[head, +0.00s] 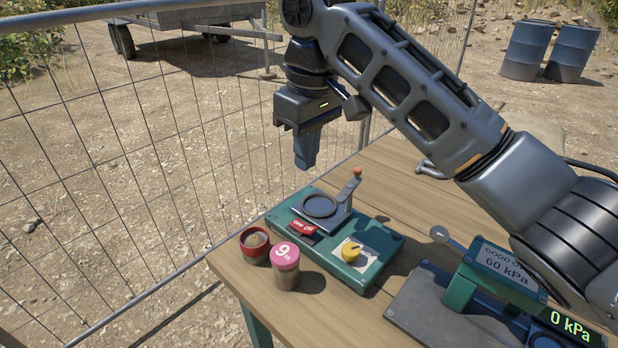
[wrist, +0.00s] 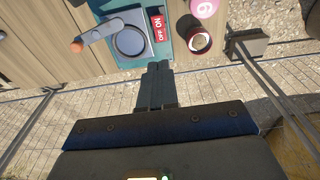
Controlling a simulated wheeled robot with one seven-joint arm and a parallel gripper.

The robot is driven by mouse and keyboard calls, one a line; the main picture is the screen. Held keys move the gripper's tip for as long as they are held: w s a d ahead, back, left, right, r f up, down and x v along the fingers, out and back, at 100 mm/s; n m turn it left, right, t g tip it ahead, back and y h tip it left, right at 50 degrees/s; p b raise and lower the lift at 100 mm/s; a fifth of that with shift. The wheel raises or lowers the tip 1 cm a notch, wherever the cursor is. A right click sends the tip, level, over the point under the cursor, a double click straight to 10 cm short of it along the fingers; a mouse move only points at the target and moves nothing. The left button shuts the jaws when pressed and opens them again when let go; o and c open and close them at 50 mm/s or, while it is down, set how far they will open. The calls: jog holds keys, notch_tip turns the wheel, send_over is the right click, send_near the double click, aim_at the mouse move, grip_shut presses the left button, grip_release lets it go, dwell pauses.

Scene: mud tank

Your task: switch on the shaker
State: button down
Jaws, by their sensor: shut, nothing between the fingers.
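The shaker is a green box (head: 372,267) on the wooden table, with a round dark platform (head: 320,207), a lever with an orange knob (head: 357,172), a yellow dial (head: 351,251) and a red OFF/ON switch (head: 303,228). In the wrist view the red switch (wrist: 159,28) lies beside the round platform (wrist: 129,41). My gripper (head: 305,166) is shut and empty, pointing down above and behind the shaker, apart from it. In the wrist view its closed fingers (wrist: 158,68) end just short of the shaker's edge. Which way the switch is set I cannot tell.
A red cup (head: 255,246) and a pink-lidded jar (head: 286,268) marked 9 stand beside the shaker. A wire fence (head: 160,150) runs behind the table.

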send_over(308, 228)
jog(key=f, duration=0.5)
jog(key=a+f, duration=0.1)
jog(key=f, duration=0.2)
jog(key=shift+w, duration=0.3)
jog(key=f, duration=0.2)
jog(key=d+f+p, duration=0.1)
jog(key=shift+s+f, duration=0.15)
jog(key=shift+s, duration=0.15)
jog(key=shift+s+d+f, duration=0.2)
jog(key=shift+f, duration=0.4)
